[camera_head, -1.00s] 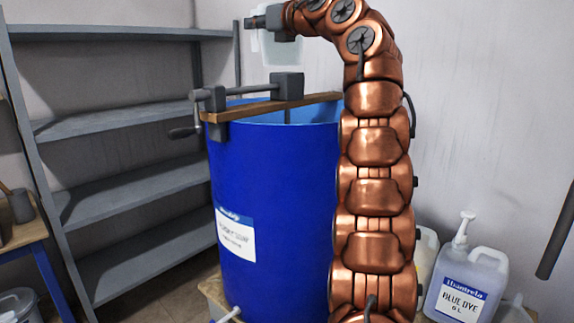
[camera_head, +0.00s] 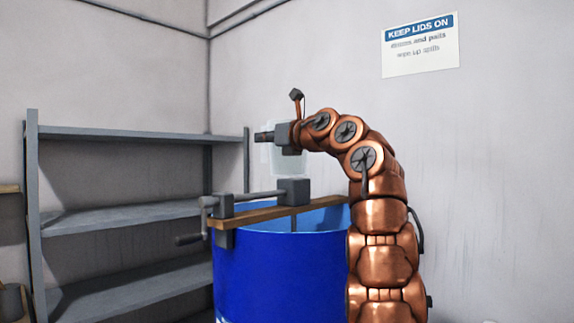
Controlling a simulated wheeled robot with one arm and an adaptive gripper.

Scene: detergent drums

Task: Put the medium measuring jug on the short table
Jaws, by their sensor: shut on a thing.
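A pale, translucent vessel (camera_head: 290,162), seemingly the measuring jug, hangs above the blue drum. My gripper (camera_head: 284,139) is shut on its upper part, with my arm arching over from the right. The jug's outline is faint against the wall, so its size and contents cannot be told. It shows clear of the drum's rim. I cannot pick out the short table in the current view.
The open blue drum (camera_head: 285,270) carries a wooden bar (camera_head: 265,216) with a grey crank mechanism (camera_head: 292,191) below the jug. Grey shelves (camera_head: 130,222) stand behind at left, mostly empty. A dark pot (camera_head: 10,302) shows at the left edge.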

